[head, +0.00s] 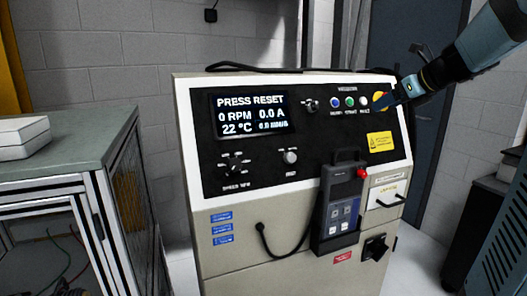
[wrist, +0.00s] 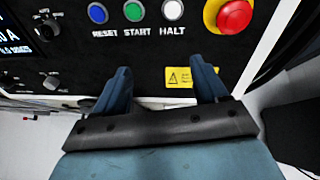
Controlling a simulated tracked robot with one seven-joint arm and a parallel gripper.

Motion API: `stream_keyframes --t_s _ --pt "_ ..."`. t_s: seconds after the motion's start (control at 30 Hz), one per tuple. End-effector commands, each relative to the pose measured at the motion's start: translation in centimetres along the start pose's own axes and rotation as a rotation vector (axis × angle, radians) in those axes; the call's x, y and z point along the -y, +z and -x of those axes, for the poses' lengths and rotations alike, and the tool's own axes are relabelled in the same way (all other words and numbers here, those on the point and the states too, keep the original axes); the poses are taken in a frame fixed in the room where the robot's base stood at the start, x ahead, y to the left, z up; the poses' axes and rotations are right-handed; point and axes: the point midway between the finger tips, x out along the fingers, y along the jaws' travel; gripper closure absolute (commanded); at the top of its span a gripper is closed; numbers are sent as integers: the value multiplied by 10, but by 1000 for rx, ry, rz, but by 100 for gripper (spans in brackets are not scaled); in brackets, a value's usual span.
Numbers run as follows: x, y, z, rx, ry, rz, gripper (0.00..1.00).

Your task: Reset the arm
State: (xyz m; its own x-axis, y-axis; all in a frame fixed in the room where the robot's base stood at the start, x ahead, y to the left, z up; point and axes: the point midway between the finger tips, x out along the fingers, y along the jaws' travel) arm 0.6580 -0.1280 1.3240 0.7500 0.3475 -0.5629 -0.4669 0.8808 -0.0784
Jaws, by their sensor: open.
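The control cabinet (head: 285,85) has a sloped black panel. Its display (head: 252,115) reads "PRESS RESET", 0 RPM, 0.0 A and 22 °C. In the wrist view, a blue RESET button (wrist: 98,13), a green START button (wrist: 134,11) and a white HALT button (wrist: 173,10) sit in a row. A red emergency stop (wrist: 236,16) on a yellow collar is at their right. My gripper (wrist: 163,77) is open and empty, with its fingers apart below the button row. In the head view, my gripper (head: 393,97) is at the panel's upper right, partly covering the emergency stop.
A handheld pendant (head: 342,205) with a red knob hangs on the cabinet front, its cable looping left. Several dials, including a lower-left knob (head: 234,163), stand out from the panel. A green-topped bench (head: 85,135) is at left. A dark cabinet (head: 495,225) stands at right.

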Motion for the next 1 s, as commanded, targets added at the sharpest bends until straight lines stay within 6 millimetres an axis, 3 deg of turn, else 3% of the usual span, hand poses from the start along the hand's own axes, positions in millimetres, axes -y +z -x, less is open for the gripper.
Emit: stream_keyframes --t_s 0.03,0.2,0.5,0.63,0.8,1.0 --pt "-28 -6 1 -35 23 145 28" --pt "-99 -38 9 -148 109 653 28" --pt "-194 -111 35 -285 319 1566 28" --pt "-222 -146 49 -322 431 1957 28" --pt "-242 -184 63 -353 570 2370 28" --pt "-249 -204 71 -369 658 2600 28"
